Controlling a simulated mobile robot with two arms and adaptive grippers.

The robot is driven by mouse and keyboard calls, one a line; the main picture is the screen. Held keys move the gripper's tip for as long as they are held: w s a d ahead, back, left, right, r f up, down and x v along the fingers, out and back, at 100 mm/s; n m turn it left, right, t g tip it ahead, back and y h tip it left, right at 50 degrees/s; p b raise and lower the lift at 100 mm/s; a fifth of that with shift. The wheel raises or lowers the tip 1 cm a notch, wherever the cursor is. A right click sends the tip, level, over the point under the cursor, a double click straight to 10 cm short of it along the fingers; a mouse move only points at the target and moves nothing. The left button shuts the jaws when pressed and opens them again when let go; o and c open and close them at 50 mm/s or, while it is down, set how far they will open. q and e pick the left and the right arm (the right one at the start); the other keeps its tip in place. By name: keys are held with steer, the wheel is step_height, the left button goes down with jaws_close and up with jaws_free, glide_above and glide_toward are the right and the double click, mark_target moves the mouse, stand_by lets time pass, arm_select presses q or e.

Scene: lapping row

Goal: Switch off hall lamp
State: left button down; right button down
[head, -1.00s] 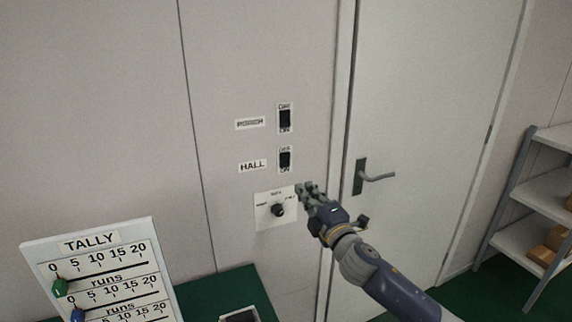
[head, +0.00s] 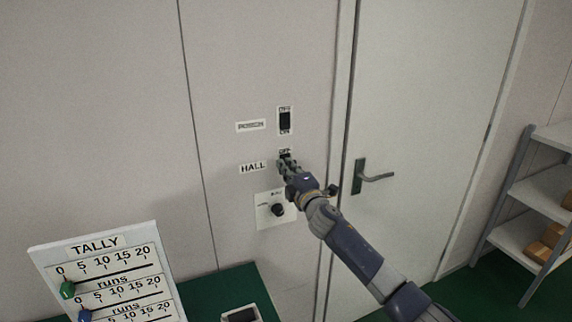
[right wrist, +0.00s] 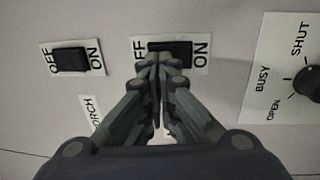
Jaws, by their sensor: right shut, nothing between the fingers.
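The hall lamp switch is a dark rocker on a white plate (head: 285,151), right of the HALL label (head: 252,168). In the head view my right gripper (head: 285,164) covers most of it. In the right wrist view the hall switch (right wrist: 170,48) shows OFF at its left end and ON at its right. My right gripper (right wrist: 165,62) is shut and empty, its fingertips overlapping the switch's lower edge. I cannot tell whether they touch it, nor which way the rocker is tipped. My left gripper is not in view.
A second switch (head: 285,120) sits above, beside the PORCH label (head: 250,126). Below is a dial plate (head: 264,213) with a black knob (head: 277,210). A door with a lever handle (head: 376,177) is to the right. A tally board (head: 110,270) stands at lower left.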

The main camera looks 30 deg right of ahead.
steer(key=shift+w, duration=0.25)
steer(key=shift+w+r, duration=0.2)
steer(key=shift+r, duration=0.05)
stand_by(0.3)
steer(key=shift+d+f, duration=0.1)
